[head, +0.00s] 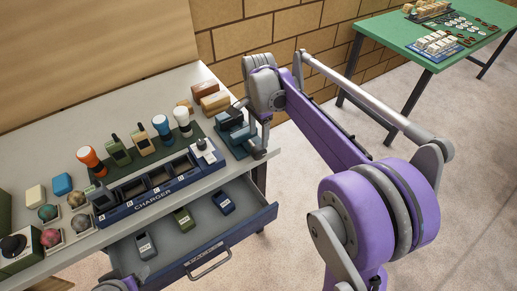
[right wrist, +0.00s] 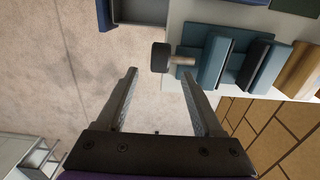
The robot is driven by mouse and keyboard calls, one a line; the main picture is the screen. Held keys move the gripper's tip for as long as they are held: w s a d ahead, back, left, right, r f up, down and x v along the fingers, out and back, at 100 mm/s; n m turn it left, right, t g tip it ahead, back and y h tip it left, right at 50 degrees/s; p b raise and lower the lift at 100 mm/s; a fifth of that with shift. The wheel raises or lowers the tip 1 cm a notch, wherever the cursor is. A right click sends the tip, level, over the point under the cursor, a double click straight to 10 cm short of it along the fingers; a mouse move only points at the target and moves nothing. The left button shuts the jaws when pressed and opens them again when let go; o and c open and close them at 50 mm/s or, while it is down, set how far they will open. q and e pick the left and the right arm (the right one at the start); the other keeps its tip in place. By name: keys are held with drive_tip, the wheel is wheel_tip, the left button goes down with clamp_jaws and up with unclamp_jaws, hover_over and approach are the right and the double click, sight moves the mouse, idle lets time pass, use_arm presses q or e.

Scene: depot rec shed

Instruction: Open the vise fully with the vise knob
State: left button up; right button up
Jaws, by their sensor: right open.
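The blue vise (head: 232,138) sits at the right end of the workbench. In the right wrist view its two blue jaws (right wrist: 213,62) stand apart with a gap between them. The vise knob (right wrist: 160,57) is a dark block on a short pale shaft. My right gripper (right wrist: 158,73) is open and empty, its fingertips just short of the knob, which lies between their lines. In the head view my right gripper (head: 253,122) is over the vise and partly covers it.
A charger rack (head: 150,205) and several torches and radios stand on the bench (head: 60,150). An open drawer (head: 240,232) holding several small devices juts out below the vise. Brown blocks (head: 215,102) lie behind it. A green table (head: 470,50) stands far right.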

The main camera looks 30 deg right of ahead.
sight(258, 147)
wheel_tip(258, 147, down, 7)
drive_tip(key=shift+f, duration=0.2)
clamp_jaws()
idle(0.4)
